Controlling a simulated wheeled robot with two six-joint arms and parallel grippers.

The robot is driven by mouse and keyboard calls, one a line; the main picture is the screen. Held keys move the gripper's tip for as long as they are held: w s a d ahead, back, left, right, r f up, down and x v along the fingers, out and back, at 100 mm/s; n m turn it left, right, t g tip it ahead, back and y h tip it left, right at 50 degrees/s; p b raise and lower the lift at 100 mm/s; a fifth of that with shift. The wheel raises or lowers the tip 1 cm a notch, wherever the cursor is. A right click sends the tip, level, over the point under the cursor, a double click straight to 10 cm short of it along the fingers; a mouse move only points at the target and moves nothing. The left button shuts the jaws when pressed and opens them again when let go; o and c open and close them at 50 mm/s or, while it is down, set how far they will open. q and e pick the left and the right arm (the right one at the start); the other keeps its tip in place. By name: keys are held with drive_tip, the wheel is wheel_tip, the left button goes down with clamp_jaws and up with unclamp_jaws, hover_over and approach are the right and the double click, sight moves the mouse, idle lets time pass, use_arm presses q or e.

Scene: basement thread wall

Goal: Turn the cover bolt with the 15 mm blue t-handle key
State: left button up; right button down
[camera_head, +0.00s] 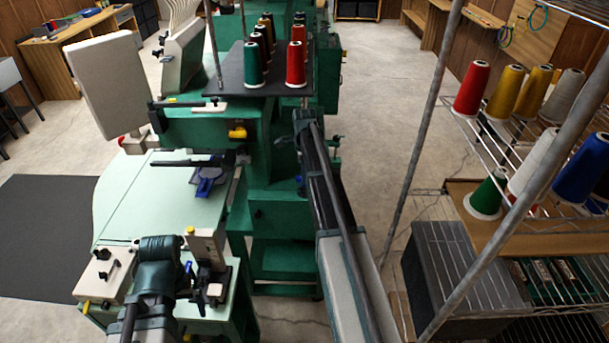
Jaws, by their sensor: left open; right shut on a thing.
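My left gripper (207,287) is open over the front of the pale green machine table (135,195), beside a small upright block with a yellow cap (207,243). My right arm reaches up the middle to the green machine frame (270,195). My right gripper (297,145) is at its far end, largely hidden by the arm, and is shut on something. A small blue part shows just below it, which fits the blue t-handle key, but its shape and size are not readable. I cannot make out the cover bolt.
Thread cones stand on the dark machine top (225,77). At the right, a wire rack (484,128) holds more cones, with a dark crate (452,285) below. Open floor (385,110) lies between machine and rack.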

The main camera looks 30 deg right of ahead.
drive_tip(key=shift+n, duration=0.4)
drive_tip(key=shift+r+p, duration=3.05)
drive_tip(key=shift+r, duration=0.05)
